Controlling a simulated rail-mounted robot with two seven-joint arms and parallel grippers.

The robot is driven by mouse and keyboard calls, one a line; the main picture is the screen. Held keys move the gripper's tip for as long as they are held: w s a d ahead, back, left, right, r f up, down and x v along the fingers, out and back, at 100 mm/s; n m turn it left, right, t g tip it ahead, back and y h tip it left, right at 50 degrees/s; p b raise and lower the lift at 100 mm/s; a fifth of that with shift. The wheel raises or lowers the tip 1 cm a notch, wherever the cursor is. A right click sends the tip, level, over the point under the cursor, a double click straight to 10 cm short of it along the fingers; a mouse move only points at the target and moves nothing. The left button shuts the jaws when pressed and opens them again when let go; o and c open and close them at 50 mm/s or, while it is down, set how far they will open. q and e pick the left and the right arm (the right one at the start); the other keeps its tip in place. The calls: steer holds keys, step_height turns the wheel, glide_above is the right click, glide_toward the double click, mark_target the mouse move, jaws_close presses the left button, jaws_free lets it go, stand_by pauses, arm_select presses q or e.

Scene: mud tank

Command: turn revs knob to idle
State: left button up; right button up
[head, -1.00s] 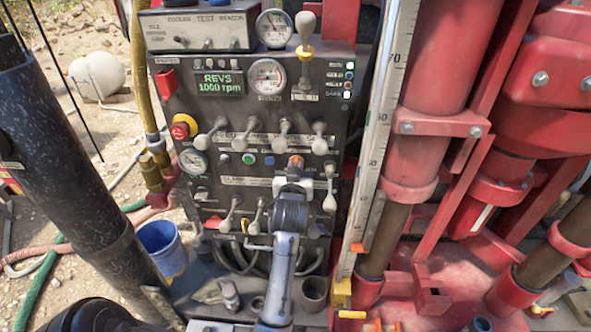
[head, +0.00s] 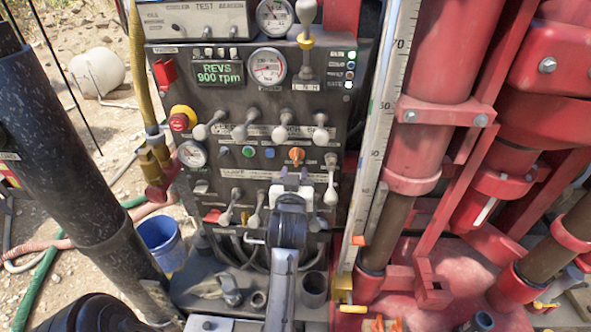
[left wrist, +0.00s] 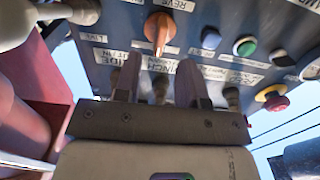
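The revs knob (head: 296,155) is the orange knob on the dark control panel. In the left wrist view the orange knob (left wrist: 160,30) stands beyond the fingertips, with a REVS label by it. The green display (head: 219,74) reads REVS 900 rpm. My left gripper (head: 292,176) is just below the knob in the head view. In the left wrist view my left gripper (left wrist: 159,72) has its fingers apart with nothing held between them, and the knob is clear of them. My right gripper is not in view.
Several levers with pale handles (head: 239,132) surround the knob above and below. A green button (head: 248,152) and a blue button (head: 269,153) sit left of it. A red stop button (head: 180,122) is farther left. A white ruled post (head: 383,130) borders the panel's right.

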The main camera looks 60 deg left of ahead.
arm_select(q)
steer(key=shift+v, duration=0.9)
steer(key=d+f+m+h+p, duration=0.2)
steer(key=d+f+m+h, duration=0.25)
steer(key=d+h, duration=0.4)
steer(key=d+f+m+h+p, duration=0.1)
steer(key=d+f+m+h, duration=0.3)
steer(key=d, duration=0.8)
steer(key=s+d+f+m+g+h+p, duration=0.1)
steer(key=s+f+g+p, duration=0.1)
steer(key=s, duration=0.4)
steer(key=s+d+f+m+g+p, duration=0.2)
steer(key=s+f, duration=0.3)
steer(key=s, duration=0.2)
steer(key=s+d+f+m+g+h+p, duration=0.1)
steer(key=s+d+f+g+p, duration=0.1)
steer(key=s+f, duration=0.2)
steer(key=s, duration=0.3)
steer(key=shift+d+m+h, duration=0.2)
steer(key=shift+m+h, duration=0.15)
steer(key=shift+s, duration=0.1)
